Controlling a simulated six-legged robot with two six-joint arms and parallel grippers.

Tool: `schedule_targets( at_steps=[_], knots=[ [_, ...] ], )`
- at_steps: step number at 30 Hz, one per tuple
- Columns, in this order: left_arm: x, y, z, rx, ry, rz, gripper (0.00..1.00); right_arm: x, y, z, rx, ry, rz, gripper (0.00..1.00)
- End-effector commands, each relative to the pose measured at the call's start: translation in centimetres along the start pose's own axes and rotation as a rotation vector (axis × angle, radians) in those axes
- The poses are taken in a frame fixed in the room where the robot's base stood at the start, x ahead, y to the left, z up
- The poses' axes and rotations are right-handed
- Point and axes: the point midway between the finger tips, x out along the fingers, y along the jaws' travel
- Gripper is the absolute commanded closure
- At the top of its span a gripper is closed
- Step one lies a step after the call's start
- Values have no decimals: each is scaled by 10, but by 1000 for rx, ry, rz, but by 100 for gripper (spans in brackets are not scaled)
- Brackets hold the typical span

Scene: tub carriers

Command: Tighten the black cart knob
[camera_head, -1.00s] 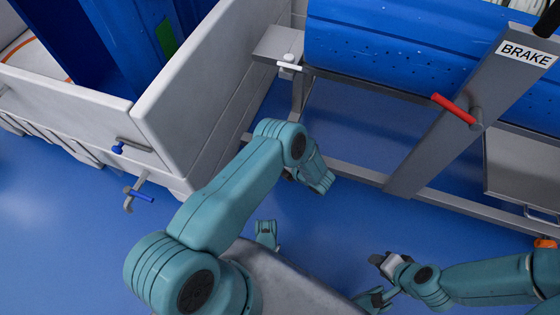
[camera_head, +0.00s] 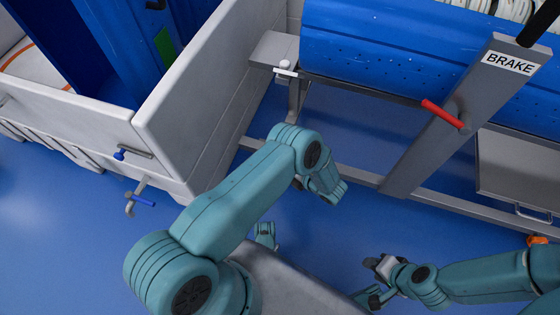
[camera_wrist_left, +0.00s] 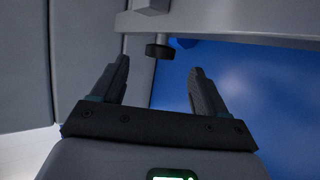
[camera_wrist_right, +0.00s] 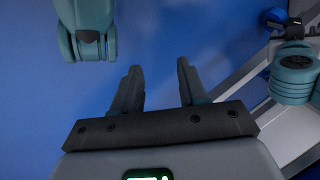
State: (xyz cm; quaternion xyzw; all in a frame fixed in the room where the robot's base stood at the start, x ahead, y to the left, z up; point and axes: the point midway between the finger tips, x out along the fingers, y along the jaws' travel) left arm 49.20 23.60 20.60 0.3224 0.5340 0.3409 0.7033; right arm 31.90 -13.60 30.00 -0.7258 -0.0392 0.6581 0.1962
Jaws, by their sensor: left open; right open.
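The black knob (camera_wrist_left: 159,51) shows in the left wrist view as a short dark cylinder beside a grey post. It lies ahead of my left gripper (camera_wrist_left: 159,72), in line with the gap between its open fingers. Nothing is between the fingers, and the knob looks apart from them. In the head view I cannot make out the knob; my left arm covers part of the cart's frame there. My right gripper (camera_wrist_right: 159,70) is open and empty over the blue floor. It also shows low right in the head view (camera_head: 374,264).
A grey cart frame (camera_head: 420,150) with a red handle (camera_head: 443,114) and BRAKE label (camera_head: 510,63) carries a blue tub (camera_head: 390,45). A pale bin (camera_head: 195,100) with blue-ended levers (camera_head: 140,200) stands left. The floor between is open.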

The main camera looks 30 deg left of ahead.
Motion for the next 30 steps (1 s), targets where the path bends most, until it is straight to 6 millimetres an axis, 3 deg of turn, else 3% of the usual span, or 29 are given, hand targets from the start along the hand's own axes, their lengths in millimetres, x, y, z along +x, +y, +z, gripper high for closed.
schedule_targets(
  at_steps=[1, 6, 12, 17, 30],
  knots=[
    [-19, 4, 2, 3, -5, -1, 26, -11, -4, 3, 3, -12, 1, 57],
    [-61, 3, 2, 2, -6, 0, 26, -25, -8, 14, 10, -49, 2, 57],
    [-91, 1, 1, 0, -3, 0, 26, -31, -12, 16, 5, -57, 1, 57],
    [-100, 0, 0, 0, -2, 0, 26, -32, -13, 16, 2, -59, 1, 57],
    [-100, 0, 0, 0, -1, 0, 26, -32, -13, 16, 2, -58, 1, 57]
  ],
)
